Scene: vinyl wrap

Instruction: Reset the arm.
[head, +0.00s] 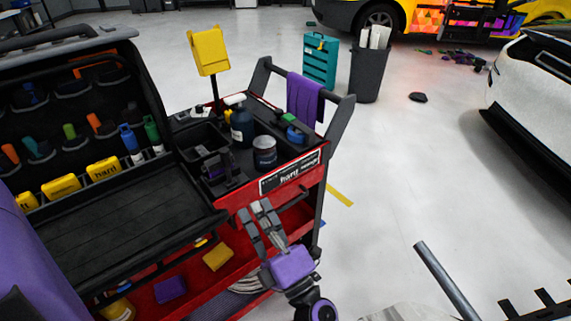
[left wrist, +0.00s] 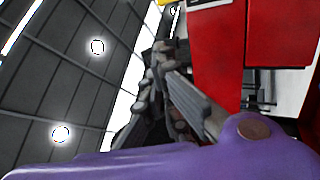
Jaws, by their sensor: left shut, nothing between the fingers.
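My left gripper (head: 256,210) is in front of the red and black tool cart (head: 225,195), at the height of its upper edge. Its grey fingers point up from a purple palm and are shut with nothing between them. In the left wrist view the fingers (left wrist: 163,50) show close together above the purple housing, with red cart panels on the right. My right gripper is not in view.
A black tool case (head: 105,195) stands open at left. A bin (head: 370,75) and teal drawer box (head: 320,62) stand behind. Floor to the right is largely clear.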

